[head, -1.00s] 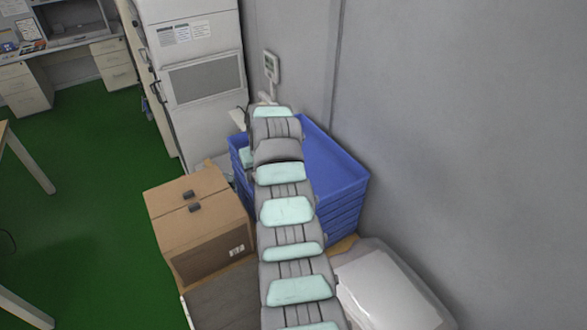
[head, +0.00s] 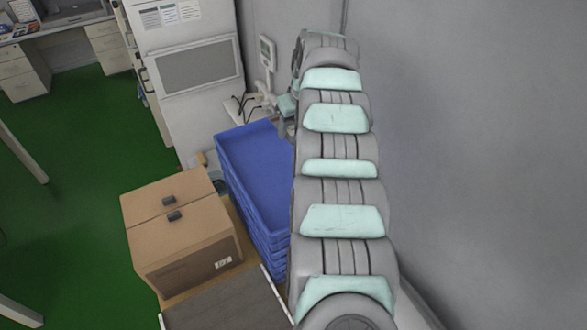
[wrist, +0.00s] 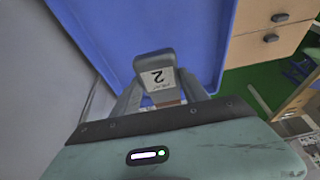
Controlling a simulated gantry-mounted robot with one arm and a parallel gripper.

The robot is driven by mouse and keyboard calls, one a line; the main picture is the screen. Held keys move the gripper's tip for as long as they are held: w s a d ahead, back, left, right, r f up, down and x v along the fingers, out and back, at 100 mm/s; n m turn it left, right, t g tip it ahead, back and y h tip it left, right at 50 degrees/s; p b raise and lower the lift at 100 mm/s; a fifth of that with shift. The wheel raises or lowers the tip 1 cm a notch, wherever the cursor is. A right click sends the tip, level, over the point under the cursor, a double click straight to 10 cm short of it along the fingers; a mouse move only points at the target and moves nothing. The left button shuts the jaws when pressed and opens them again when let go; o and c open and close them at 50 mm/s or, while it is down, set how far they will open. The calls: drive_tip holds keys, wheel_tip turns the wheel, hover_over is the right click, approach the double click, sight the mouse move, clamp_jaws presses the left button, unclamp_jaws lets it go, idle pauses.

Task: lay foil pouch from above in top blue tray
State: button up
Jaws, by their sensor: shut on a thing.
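The top blue tray (head: 243,149) crowns a stack of blue trays against the grey wall; its visible floor looks empty. Its right side is hidden by my arm in the head view. My gripper (head: 286,118) is mostly hidden behind the arm, by the tray's far right corner.
A closed cardboard box (head: 180,230) stands left of the stack. A white cabinet (head: 185,90) and a small wall-side display (head: 267,52) stand behind it. The wall (head: 470,150) is close on the right. Green floor (head: 80,190) lies open at the left.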

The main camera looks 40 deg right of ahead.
drive_tip(key=p, duration=0.2)
hover_over(291, 173)
drive_tip(key=s, duration=0.1)
drive_tip(key=f, duration=1.1)
drive_tip(key=shift+s+f, duration=0.1)
drive_tip(key=shift+s, duration=0.1)
drive_tip(key=shift+w+f, duration=0.1)
drive_tip(key=shift+f, duration=2.2)
drive_tip(key=shift+f, duration=0.15)
drive_tip(key=o, duration=1.3)
drive_tip(key=shift+o, duration=0.2)
